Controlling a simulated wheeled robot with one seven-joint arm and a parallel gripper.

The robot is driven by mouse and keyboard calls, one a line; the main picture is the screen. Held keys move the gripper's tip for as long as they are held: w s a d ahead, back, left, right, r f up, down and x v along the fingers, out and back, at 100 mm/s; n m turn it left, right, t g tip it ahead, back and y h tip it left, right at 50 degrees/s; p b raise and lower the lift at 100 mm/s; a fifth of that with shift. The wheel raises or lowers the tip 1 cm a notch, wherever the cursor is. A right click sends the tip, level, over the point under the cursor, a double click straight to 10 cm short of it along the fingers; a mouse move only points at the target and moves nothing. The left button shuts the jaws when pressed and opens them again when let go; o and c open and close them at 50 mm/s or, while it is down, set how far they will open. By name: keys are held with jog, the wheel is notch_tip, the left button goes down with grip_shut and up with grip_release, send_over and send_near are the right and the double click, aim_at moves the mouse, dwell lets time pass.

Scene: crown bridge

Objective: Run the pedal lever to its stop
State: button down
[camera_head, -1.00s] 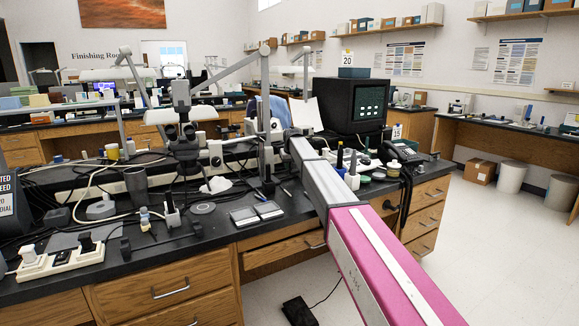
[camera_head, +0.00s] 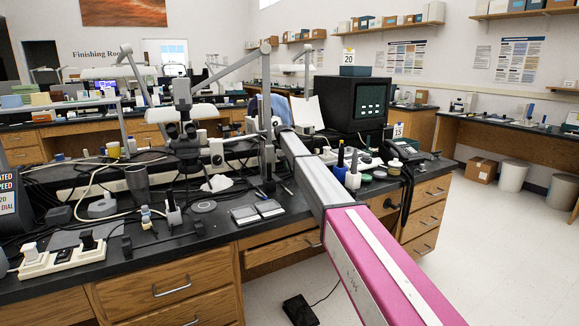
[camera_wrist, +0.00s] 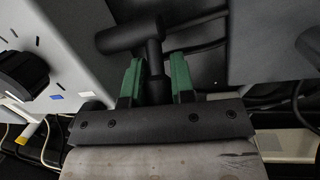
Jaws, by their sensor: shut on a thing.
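In the wrist view, a dark lever (camera_wrist: 130,37) with a round crossbar on a short stem stands between my fingers; I take it to be the pedal lever. My gripper (camera_wrist: 157,62) is shut on its stem, with one green finger on each side. The crossbar lies beyond the fingertips, tilted a little in the picture. The lower stem is hidden by the fingers and the gripper body. In the head view my arm reaches across the black bench to its back, and the gripper and the lever cannot be made out there.
A pale panel with a black knob (camera_wrist: 22,75) is left of my gripper in the wrist view. In the head view, a microscope (camera_head: 187,140), a black monitor box (camera_head: 352,105) and small bottles crowd the bench. A black foot pedal (camera_head: 299,309) lies on the floor.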

jog(key=shift+f+g, duration=0.1)
jog(key=shift+g, duration=0.2)
dwell(0.4)
jog(key=c, duration=1)
grip_release()
jog(key=shift+o, duration=0.2)
jog(key=shift+w+a, duration=0.1)
jog(key=v, duration=1)
jog(key=shift+a+r, duration=0.3)
jog(key=shift+r, duration=0.05)
jog(key=shift+c, duration=0.4)
